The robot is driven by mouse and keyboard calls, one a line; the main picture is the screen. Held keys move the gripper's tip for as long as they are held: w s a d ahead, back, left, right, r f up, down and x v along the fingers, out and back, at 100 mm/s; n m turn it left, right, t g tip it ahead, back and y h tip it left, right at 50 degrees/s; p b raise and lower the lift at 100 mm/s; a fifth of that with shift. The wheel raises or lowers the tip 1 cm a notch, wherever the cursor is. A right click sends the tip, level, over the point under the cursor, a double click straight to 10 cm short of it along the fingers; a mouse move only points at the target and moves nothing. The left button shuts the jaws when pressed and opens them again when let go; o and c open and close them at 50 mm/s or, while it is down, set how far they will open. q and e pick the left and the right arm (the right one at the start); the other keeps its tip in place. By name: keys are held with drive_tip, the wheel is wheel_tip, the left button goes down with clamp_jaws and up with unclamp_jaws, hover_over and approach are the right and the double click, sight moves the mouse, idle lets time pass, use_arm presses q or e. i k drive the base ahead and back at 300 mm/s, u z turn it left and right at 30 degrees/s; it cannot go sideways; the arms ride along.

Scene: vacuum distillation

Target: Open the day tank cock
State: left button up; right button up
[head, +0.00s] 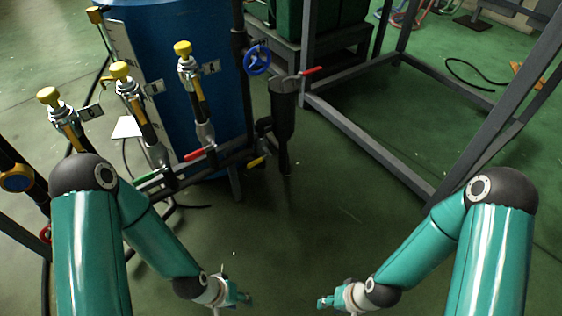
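A large blue tank (180,60) stands at the upper left behind pipework. Several valve handles sit on this pipework: a red lever (200,153), a yellow lever (256,162), a green lever (149,177), a blue handwheel (257,60) and another red lever (312,71) above a dark funnel. I cannot tell which is the day tank cock. My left gripper (240,297) and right gripper (326,301) are low in the picture, apart from each other and from the pipework. Their fingers are too small to read, and neither shows anything held.
Several yellow-capped fittings (120,72) with number tags rise in front of the tank. The dark funnel (284,105) hangs right of the pipes. A grey metal frame (375,150) stands at the right. The green floor (330,215) between is clear.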

sight(260, 160)
drive_tip(key=z, duration=1.15)
drive_tip(key=i, duration=0.75)
drive_tip(key=u, duration=1.9)
drive_tip(key=k, duration=0.5)
